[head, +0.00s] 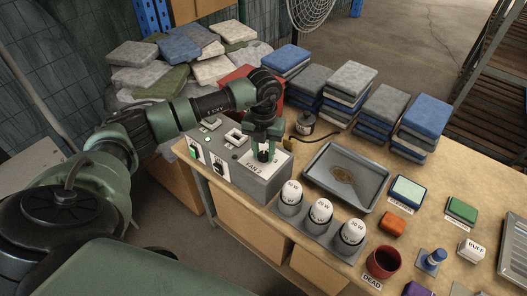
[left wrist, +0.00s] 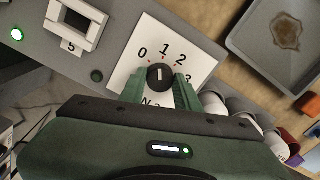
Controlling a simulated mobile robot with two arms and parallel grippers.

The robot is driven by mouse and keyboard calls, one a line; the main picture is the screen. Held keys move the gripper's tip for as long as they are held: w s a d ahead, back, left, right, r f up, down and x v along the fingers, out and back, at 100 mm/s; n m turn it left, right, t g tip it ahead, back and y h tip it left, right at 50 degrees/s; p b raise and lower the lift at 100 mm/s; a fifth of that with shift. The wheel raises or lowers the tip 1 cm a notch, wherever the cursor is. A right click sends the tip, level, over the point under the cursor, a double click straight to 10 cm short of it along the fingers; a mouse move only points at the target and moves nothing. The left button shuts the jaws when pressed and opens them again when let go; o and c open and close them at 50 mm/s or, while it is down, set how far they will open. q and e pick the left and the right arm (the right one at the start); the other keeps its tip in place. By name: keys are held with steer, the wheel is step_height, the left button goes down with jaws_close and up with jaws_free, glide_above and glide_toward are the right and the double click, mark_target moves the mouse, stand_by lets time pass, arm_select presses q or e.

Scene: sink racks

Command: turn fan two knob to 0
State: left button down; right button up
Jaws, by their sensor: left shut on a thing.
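The fan two knob (left wrist: 160,78) is a round black knob on a white dial plate (left wrist: 125,72) marked 0, 1, 2 and 3. Its light pointer line points up in the left wrist view, roughly toward the 1. My left gripper (left wrist: 161,90) has its green fingers shut on the knob, one on each side. In the head view my left gripper (head: 264,148) points down at the plate on top of the grey control box (head: 277,186). The plate's label is partly hidden by the gripper. My right gripper is not in view.
A white-framed switch (left wrist: 77,22) and a lit green lamp (left wrist: 16,34) share the panel. A grey tray (head: 346,177) with a brown stain lies right of the box.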

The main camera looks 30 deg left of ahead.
arm_select(q)
steer(key=n, duration=0.3)
steer(key=shift+w+r+n, duration=0.1)
steer(key=shift+n, duration=1.9)
steer(key=shift+a, duration=0.1)
steer(key=c, duration=1)
jaws_free()
